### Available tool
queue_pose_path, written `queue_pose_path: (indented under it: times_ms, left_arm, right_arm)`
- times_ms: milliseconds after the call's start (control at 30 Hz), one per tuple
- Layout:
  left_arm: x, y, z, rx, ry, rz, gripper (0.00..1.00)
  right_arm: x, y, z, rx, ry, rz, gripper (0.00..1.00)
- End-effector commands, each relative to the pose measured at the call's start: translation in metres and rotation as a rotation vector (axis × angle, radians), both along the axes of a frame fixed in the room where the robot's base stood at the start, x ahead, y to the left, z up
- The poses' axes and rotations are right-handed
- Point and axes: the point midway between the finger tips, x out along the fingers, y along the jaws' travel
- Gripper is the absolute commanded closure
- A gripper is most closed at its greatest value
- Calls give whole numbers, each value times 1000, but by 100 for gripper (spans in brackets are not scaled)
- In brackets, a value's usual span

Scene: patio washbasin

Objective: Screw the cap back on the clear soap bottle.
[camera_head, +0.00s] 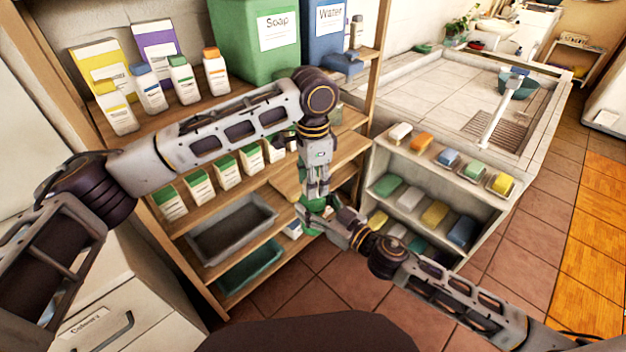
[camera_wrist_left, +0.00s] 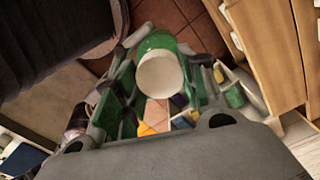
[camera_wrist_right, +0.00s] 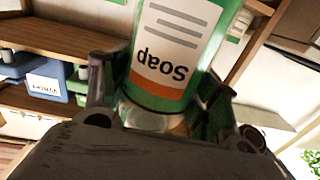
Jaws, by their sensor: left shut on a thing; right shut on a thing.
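The soap bottle (camera_wrist_right: 185,50) fills the upper middle of the right wrist view. It is green, with a clear lower part and a white and orange "Soap" label that reads upside down there. My right gripper (camera_wrist_right: 160,112) is shut on it; its arm also shows in the head view. A white round cap (camera_wrist_left: 160,74) shows end-on in the left wrist view, between the fingers of my left gripper (camera_wrist_left: 158,90), which is shut on it. Green shows right behind the cap. In the head view the left gripper (camera_head: 317,194) points down, just above the right gripper (camera_head: 338,224). Whether cap and bottle touch is hidden.
A wooden shelf (camera_head: 190,228) with bottles, cartons and grey and green trays stands behind my arms. Green Soap (camera_head: 240,55) and blue Water (camera_head: 325,45) containers sit on top. A tiled washbasin unit (camera_head: 385,140) with soaps and sponges stands to the right. Floor tiles (camera_head: 330,285) are clear.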

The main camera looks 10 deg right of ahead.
Motion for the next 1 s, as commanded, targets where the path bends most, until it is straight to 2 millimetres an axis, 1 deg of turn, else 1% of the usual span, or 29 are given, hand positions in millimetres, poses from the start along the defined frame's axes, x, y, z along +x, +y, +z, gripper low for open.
queue_pose_path:
  times_ms: [267,400,433,567,600,867,1000]
  left_arm:
    - [1,1,0,0,0,-217,88]
    - [1,1,0,0,-1,-207,88]
    - [1,1,0,0,-1,-207,57]
    - [1,1,0,0,-1,-206,40]
    - [1,1,0,0,0,-206,38]
    - [1,0,0,-1,-1,-206,38]
    - [0,0,4,-1,-1,-206,38]
  right_arm:
    - [0,0,1,1,-2,0,100]
    - [0,0,1,1,-2,0,100]
    - [0,0,1,1,-2,0,100]
    - [0,0,1,1,-2,0,100]
    - [0,0,1,1,-2,0,100]
    - [0,0,1,1,-2,0,100]
    - [0,0,2,1,-2,0,100]
